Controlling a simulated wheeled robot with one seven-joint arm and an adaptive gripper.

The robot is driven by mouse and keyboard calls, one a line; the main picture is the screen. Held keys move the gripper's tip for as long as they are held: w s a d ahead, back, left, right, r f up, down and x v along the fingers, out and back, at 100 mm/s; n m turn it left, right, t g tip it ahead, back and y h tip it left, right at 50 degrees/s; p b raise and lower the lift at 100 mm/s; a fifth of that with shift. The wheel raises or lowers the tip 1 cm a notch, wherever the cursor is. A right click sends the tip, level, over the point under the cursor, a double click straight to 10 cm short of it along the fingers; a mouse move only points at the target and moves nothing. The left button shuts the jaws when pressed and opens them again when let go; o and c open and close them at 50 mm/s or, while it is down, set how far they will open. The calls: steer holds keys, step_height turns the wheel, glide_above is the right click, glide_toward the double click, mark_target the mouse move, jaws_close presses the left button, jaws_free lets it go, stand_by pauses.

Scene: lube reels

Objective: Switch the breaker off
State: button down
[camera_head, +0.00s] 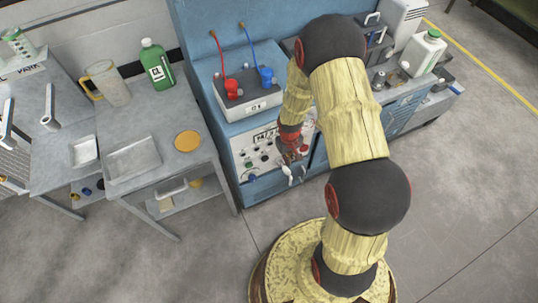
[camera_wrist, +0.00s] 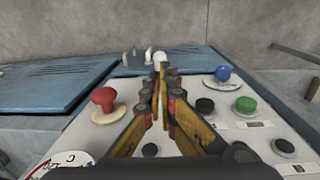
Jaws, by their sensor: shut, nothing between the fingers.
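The front control panel (camera_head: 262,155) of the blue cabinet carries knobs and buttons. My gripper (camera_head: 288,158) is in front of its right part. In the wrist view my gripper (camera_wrist: 163,78) is shut and empty, with its fingers together. A white lever-like part (camera_wrist: 160,59) stands just beyond the fingertips; I cannot tell whether they touch. It may be the breaker handle, and its position cannot be read. Pale lever shapes (camera_head: 289,174) also show below my gripper in the head view. My arm and gripper hide part of the panel.
In the wrist view a red mushroom button (camera_wrist: 103,98) is left of the fingers. A green button (camera_wrist: 245,104) and a blue knob (camera_wrist: 223,73) are to the right. A grey bench (camera_head: 105,125) with a green bottle (camera_head: 157,66) stands left of the cabinet. Floor in front is clear.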

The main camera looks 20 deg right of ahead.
mark_target(284, 168)
steer(key=shift+w+r+t, duration=0.15)
steer(key=shift+w+t, duration=0.1)
steer(key=shift+w, duration=0.5)
steer(key=shift+w+r+t, duration=0.15)
steer(key=shift+w+t, duration=0.1)
steer(key=shift+w, duration=0.5)
steer(key=shift+f, duration=0.1)
steer(key=f+b, duration=0.1)
steer(key=f, duration=0.2)
steer(key=f+b, duration=0.1)
steer(key=f, duration=0.2)
steer(key=w+f+b, duration=0.1)
steer(key=f, duration=0.2)
steer(key=shift+d+f+b, duration=0.3)
steer(key=shift+f+b, duration=0.05)
steer(key=shift+s+d, duration=0.15)
steer(key=shift+s, duration=0.05)
